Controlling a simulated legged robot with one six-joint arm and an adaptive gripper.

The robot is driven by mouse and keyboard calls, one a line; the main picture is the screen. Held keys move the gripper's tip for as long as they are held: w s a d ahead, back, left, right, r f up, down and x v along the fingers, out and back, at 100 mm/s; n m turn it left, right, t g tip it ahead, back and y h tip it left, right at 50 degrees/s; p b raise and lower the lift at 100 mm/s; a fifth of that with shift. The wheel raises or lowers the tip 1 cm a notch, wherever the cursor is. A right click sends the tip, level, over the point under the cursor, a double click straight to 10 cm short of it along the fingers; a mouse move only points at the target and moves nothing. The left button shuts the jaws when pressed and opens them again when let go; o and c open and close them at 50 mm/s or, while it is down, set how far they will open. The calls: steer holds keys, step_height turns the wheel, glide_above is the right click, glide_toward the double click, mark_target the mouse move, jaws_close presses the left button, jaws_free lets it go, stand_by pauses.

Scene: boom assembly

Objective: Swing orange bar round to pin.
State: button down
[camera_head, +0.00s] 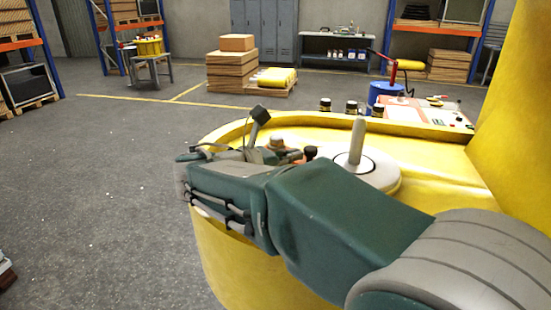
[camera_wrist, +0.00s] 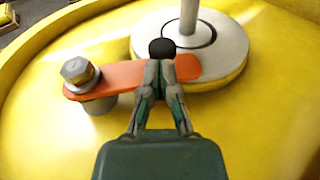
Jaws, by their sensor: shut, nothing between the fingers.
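The orange bar (camera_wrist: 118,77) lies over the yellow deck in the wrist view. A hex bolt (camera_wrist: 78,71) is through its left end, above a grey post. A black knob (camera_wrist: 162,48) stands near its right part. The grey pin (camera_wrist: 188,14) rises upright from a pale round disc (camera_wrist: 226,62). The bar's right end overlaps the disc's near edge in the picture, short of the pin. My gripper (camera_wrist: 161,68) is shut and empty, its fingertips at the near side of the knob; contact is unclear. In the head view the pin (camera_head: 357,142) shows, but my wrist largely hides the bar (camera_head: 291,156).
The yellow deck (camera_head: 437,158) has a raised rim (camera_head: 225,130). A tall yellow wall (camera_head: 515,120) rises at right. Open floor (camera_head: 100,180) lies to the left.

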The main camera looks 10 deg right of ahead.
mark_target(307, 151)
steer(key=shift+w+d, duration=0.15)
steer(key=shift+d, duration=0.25)
steer(key=shift+d+n+t+y, duration=0.3)
steer(key=shift+d+n+t, duration=0.1)
steer(key=shift+t, duration=0.1)
steer(key=shift+w+d+n+t+y, duration=0.2)
steer(key=shift+d+n+t+y, duration=0.2)
steer(key=shift+d+n+t, duration=0.25)
steer(key=shift+w+d+n+t+y, duration=0.25)
steer(key=shift+n+t+y, duration=0.2)
steer(key=shift+t, duration=0.3)
steer(key=shift+x, duration=1.05)
steer(key=shift+d+r, duration=0.1)
steer(key=shift+d, duration=0.05)
